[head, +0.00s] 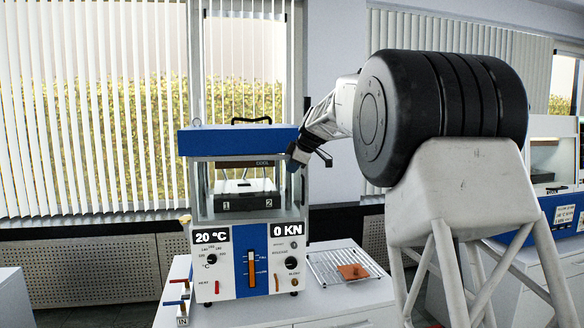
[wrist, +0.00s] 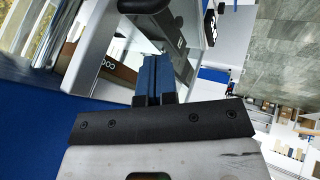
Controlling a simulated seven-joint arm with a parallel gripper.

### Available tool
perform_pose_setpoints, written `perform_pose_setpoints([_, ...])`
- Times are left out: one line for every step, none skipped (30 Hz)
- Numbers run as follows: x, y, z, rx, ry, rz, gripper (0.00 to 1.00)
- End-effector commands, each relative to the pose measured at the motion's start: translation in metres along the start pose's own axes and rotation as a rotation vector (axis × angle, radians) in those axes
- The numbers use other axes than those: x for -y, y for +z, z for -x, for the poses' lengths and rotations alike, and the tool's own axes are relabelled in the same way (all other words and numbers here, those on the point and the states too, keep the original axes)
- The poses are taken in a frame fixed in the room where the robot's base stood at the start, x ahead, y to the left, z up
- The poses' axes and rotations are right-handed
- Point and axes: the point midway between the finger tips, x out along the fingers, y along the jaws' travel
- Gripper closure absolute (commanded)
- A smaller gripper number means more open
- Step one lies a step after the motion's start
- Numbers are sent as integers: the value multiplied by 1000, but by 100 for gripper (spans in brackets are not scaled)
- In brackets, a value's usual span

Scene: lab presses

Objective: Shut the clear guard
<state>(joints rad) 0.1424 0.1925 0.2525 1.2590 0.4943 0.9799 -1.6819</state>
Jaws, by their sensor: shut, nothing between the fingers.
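The press (head: 235,262) stands on the bench with a blue top (head: 225,142). Its clear guard (head: 206,188) is at the chamber, where pale edges show around the opening. The clear panel is hard to make out, and I cannot tell how far it is open. My gripper (head: 292,165) is at the chamber's upper right corner, just below the blue top's right end. In the wrist view, its blue fingers (wrist: 151,78) are together and empty. They point toward a grey frame and the press interior beyond. I cannot tell whether they touch anything.
A black handle (head: 250,121) stands on top of the press. A dark block (head: 246,195) marked 1 and 2 sits inside the chamber. A wire rack (head: 325,268) with an orange-brown piece (head: 353,271) lies right of the press. Window blinds are behind.

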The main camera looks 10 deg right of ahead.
Motion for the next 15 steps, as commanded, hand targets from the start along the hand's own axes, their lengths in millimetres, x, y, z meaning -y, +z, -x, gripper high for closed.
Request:
perform_pose_setpoints([4,0,2,0,0,0,100])
perform_pose_setpoints([6,0,4,0,0,0,100])
perform_pose_setpoints([10,0,6,0,1,0,100])
perform_pose_setpoints([12,0,7,0,1,0,100])
perform_pose_setpoints([15,0,8,0,1,0,100])
perform_pose_setpoints([18,0,10,0,1,0,100])
perform_pose_setpoints([20,0,12,0,1,0,100])
perform_pose_setpoints([19,0,20,0,3,0,100])
perform_pose_setpoints([18,0,27,0,2,0,100])
perform_pose_setpoints([18,0,33,0,3,0,100])
perform_pose_setpoints([18,0,38,0,3,0,100])
perform_pose_setpoints([18,0,45,0,3,0,100])
perform_pose_setpoints([18,0,50,0,2,0,100])
perform_pose_setpoints([18,0,55,0,1,0,100])
perform_pose_setpoints([18,0,61,0,2,0,100])
